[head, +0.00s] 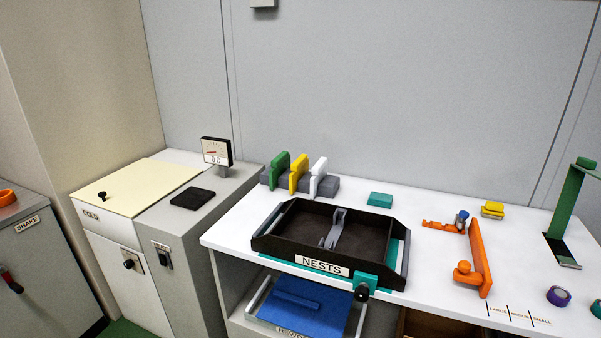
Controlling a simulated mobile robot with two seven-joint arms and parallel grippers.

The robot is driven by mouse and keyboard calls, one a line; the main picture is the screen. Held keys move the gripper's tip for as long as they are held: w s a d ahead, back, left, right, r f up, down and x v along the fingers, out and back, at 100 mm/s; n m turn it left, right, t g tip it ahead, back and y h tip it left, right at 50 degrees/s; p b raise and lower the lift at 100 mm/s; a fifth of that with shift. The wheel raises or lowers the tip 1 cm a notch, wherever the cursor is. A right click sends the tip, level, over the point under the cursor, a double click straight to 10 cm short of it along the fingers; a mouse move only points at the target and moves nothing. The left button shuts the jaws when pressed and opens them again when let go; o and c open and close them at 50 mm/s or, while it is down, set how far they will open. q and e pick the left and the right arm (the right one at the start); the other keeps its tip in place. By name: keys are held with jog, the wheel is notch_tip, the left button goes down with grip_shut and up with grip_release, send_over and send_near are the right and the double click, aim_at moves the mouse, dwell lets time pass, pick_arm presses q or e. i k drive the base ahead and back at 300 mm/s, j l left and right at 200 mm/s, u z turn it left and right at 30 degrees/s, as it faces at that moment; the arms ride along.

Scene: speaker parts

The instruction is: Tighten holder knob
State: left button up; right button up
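An orange upright holder (479,260) stands on the right part of the white table. A round orange knob (464,268) sits at its lower left side. A flat orange piece (438,226) lies behind it, with a small blue and grey cylinder (462,217) at its right end. A black knob (361,293) also shows on a teal block at the front of the NESTS tray (323,263). I cannot tell how tight either knob is. Neither of my grippers is in view.
Green, yellow and white handles stand in a grey rack (327,186) behind the tray. A green stand (567,205) is at the far right, with a purple-topped cylinder (558,296) near the front. A teal block (380,200) and yellow block (492,209) lie farther back.

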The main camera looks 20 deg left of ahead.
aim_at(362, 294)
jog(key=i+l+u, duration=0.15)
jog(key=l+u, duration=0.2)
jog(key=i+l+u, duration=0.1)
jog(key=l+u, duration=0.2)
jog(key=l, duration=0.3)
jog(key=l+u, duration=0.35)
jog(key=i+l, duration=0.05)
jog(key=l, duration=0.1)
